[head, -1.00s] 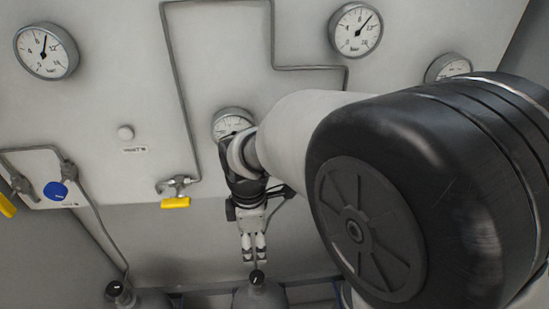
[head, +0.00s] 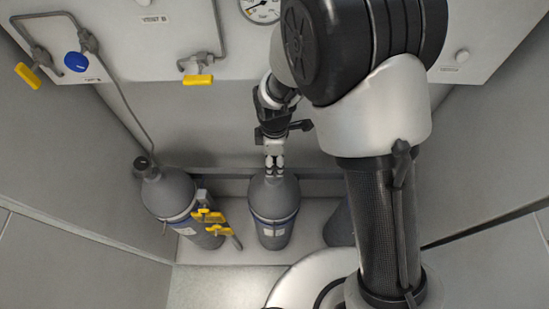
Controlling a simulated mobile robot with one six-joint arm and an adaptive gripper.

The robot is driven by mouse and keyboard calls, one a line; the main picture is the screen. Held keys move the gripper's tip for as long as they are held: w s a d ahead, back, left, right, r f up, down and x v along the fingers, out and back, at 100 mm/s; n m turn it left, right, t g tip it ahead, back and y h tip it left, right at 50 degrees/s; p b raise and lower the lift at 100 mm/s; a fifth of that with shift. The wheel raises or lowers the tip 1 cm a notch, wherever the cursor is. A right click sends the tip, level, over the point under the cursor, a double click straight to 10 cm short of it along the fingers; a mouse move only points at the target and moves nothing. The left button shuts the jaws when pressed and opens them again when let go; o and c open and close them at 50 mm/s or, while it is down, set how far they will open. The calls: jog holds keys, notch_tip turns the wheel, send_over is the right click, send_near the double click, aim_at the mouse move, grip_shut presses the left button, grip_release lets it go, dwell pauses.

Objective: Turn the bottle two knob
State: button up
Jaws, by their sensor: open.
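Grey gas bottles stand on the floor under the panel. The middle bottle (head: 273,210) has a blue-edged label band, and my gripper (head: 274,170) points down right at its top. The fingers are open, one on each side of the bottle's neck area as seen from here. The middle bottle's knob is hidden by the fingers, so I cannot tell whether they touch it. The left bottle (head: 170,195) has a black knob (head: 143,163) on top with a pipe rising from it. A third bottle (head: 338,228) is mostly hidden behind my arm.
A rail (head: 225,184) runs behind the bottles. The panel above carries a blue knob (head: 75,62), a yellow lever (head: 198,80) and a gauge (head: 262,8). Side walls close in left and right.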

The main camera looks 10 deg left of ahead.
jog(key=shift+f, duration=0.35)
jog(key=c, duration=1.1)
jog(key=shift+o, duration=0.2)
jog(key=shift+m, duration=0.4)
jog(key=m+b, duration=0.2)
jog(key=m, duration=0.3)
jog(key=shift+m, duration=0.3)
jog(key=m+b, duration=0.1)
jog(key=m, duration=0.5)
jog(key=shift+s, duration=0.1)
jog(key=shift+m, duration=0.3)
